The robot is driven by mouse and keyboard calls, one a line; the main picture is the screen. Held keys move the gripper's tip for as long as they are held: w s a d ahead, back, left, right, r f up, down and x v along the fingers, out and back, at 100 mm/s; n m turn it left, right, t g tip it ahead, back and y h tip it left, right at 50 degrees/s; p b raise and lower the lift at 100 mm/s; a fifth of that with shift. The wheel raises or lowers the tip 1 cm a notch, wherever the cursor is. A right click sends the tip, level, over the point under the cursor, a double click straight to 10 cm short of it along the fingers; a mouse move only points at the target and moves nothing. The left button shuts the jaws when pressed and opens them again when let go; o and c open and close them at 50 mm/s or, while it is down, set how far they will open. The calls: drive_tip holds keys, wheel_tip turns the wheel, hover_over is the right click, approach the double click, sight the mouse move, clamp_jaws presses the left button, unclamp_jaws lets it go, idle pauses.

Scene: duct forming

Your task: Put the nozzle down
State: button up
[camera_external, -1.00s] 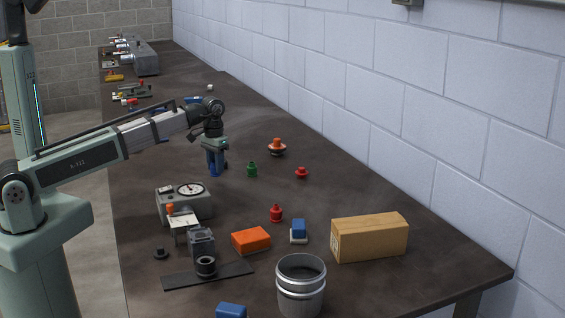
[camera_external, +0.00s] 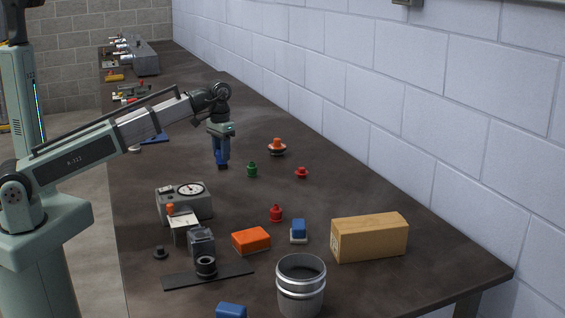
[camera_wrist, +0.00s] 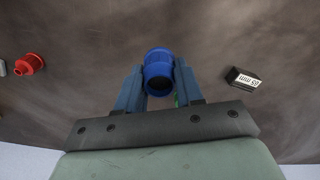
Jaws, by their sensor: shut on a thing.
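A blue, hollow, round nozzle (camera_wrist: 159,73) is between the two fingers of my gripper (camera_wrist: 158,88) in the wrist view, its dark open end facing the camera. My gripper is shut on it. In the external view my gripper (camera_external: 221,163) points down over the middle of the bench (camera_external: 330,195), left of a small green piece (camera_external: 252,170). The blue nozzle shows only as a small patch at the fingertips there. It appears held above the bench, but the exact gap is hard to tell.
Red pieces (camera_external: 301,172) (camera_external: 276,213) and an orange-topped piece (camera_external: 277,147) stand nearby. The wrist view shows a labelled black block (camera_wrist: 243,77).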

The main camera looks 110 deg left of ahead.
drive_tip(key=w+d+m, duration=0.2)
drive_tip(key=w+d, duration=0.6)
drive_tip(key=w, duration=0.4)
wheel_tip(320, 180, up, 9)
hover_over(371, 222)
drive_tip(key=shift+a+f, duration=0.1)
drive_tip(key=shift+f, duration=4.7)
drive_tip(key=shift+f, duration=0.15)
drive_tip(key=o, duration=1)
wheel_tip(371, 222, up, 12)
drive_tip(key=shift+r, duration=0.2)
